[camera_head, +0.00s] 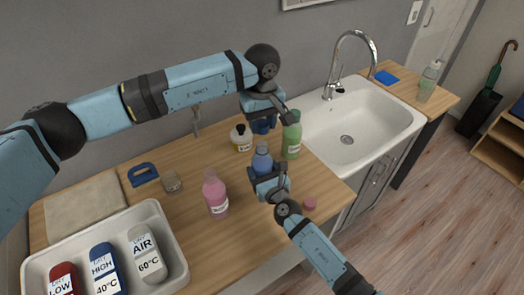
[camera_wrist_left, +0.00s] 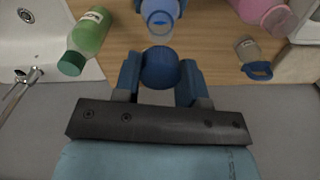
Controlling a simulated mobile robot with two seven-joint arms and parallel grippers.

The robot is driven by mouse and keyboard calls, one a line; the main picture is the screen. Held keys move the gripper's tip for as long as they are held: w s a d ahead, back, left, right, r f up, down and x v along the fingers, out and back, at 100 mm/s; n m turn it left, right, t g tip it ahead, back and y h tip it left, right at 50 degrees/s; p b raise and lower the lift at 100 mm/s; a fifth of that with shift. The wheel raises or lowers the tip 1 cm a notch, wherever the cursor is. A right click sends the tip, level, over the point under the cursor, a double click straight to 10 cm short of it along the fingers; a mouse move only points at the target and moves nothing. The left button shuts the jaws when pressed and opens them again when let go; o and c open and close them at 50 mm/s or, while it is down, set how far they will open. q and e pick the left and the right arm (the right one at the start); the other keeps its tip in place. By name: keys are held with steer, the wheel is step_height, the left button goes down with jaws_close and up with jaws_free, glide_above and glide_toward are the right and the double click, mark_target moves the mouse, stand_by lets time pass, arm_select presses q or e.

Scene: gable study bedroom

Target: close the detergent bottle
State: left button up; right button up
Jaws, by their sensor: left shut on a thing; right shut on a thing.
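The blue detergent bottle (camera_head: 262,161) stands upright on the wooden counter, with my right gripper (camera_head: 268,184) shut around its body. In the left wrist view the bottle (camera_wrist_left: 160,14) shows a round, uncovered mouth. My left gripper (camera_head: 264,118) is above and behind it, shut on a blue cap (camera_head: 263,126). The left wrist view shows this rounded cap (camera_wrist_left: 160,68) between the two fingers of my left gripper (camera_wrist_left: 160,80). The cap and the bottle mouth are apart.
A green bottle (camera_head: 292,140) and a yellow-white bottle (camera_head: 241,138) stand close behind. A pink bottle (camera_head: 216,197), a small jar (camera_head: 171,182) and a blue handle (camera_head: 143,174) are left. A pink cap (camera_head: 309,203) lies right. A white tray (camera_head: 176,250) is front left; a sink (camera_head: 372,125) is right.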

mark_target(262, 144)
arm_select(q)
steer(key=shift+f, duration=2.05)
steer(key=shift+f, duration=0.1)
steer(key=shift+f, duration=0.8)
steer(key=shift+f, duration=0.55)
arm_select(e)
jaws_close()
arm_select(q)
steer(key=m, duration=0.7)
steer(key=shift+m, duration=0.4)
steer(key=m, duration=0.5)
steer(key=shift+m, duration=0.4)
